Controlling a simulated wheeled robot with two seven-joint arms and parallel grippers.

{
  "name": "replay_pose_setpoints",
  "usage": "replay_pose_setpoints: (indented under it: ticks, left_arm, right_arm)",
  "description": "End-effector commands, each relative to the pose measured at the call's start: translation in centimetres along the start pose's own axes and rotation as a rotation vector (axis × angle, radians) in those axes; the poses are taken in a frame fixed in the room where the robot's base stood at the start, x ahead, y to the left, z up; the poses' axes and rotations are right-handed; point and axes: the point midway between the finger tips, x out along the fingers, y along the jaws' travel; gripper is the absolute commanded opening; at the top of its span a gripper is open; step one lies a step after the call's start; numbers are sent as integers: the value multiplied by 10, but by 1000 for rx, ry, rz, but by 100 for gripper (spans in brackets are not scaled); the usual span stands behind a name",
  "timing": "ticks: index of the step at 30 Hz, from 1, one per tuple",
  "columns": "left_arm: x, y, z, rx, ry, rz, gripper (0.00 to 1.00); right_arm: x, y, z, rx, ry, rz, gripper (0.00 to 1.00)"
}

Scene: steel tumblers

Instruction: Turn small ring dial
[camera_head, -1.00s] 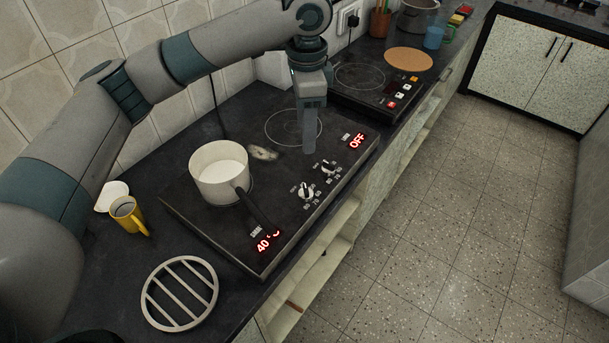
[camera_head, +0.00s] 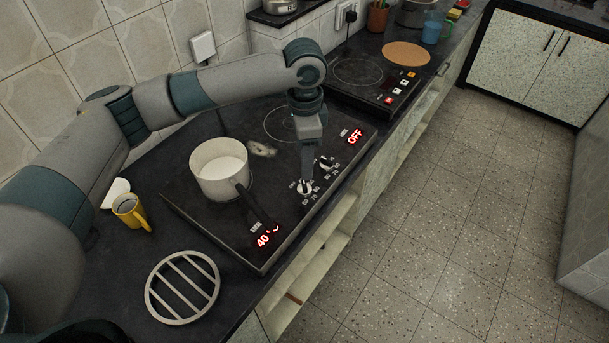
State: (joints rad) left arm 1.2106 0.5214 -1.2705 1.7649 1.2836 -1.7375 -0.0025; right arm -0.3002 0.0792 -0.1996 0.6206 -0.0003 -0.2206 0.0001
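The induction hob (camera_head: 178,197) has two dials along its front right edge. The nearer dial (camera_head: 305,189) has my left gripper (camera_head: 307,176) reaching down right over it. The fingers look like one narrow shape from here, so their gap and any contact with the dial are unclear. The farther dial (camera_head: 327,164) stands just beyond, free of the gripper. The far display (camera_head: 355,136) reads OFF and the near display (camera_head: 267,237) reads 40 °C. A ring marking (camera_head: 268,123) at the far end is partly behind my arm. My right gripper is out of view.
A cream saucepan (camera_head: 205,178) stands on the hob, its dark handle (camera_head: 254,208) pointing toward the near display. A yellow mug (camera_head: 131,213) and a round slatted trivet (camera_head: 154,292) are on the near left counter. A second cooktop (camera_head: 372,98) lies beyond.

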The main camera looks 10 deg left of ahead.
Motion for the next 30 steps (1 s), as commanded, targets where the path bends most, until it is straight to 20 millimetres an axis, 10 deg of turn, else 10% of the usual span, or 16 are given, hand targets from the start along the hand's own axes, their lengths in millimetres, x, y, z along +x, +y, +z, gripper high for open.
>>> replay_pose_setpoints:
  ticks: [15, 28, 30]
  left_arm:
    - [74, 0, 0, 0, -1, 1, 48]
    - [81, 0, 0, 0, -1, -1, 48]
    - [81, 0, 0, 0, -1, -1, 32]
  right_arm:
    - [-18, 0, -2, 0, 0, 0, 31]
    - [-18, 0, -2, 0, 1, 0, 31]
    - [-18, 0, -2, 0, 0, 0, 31]
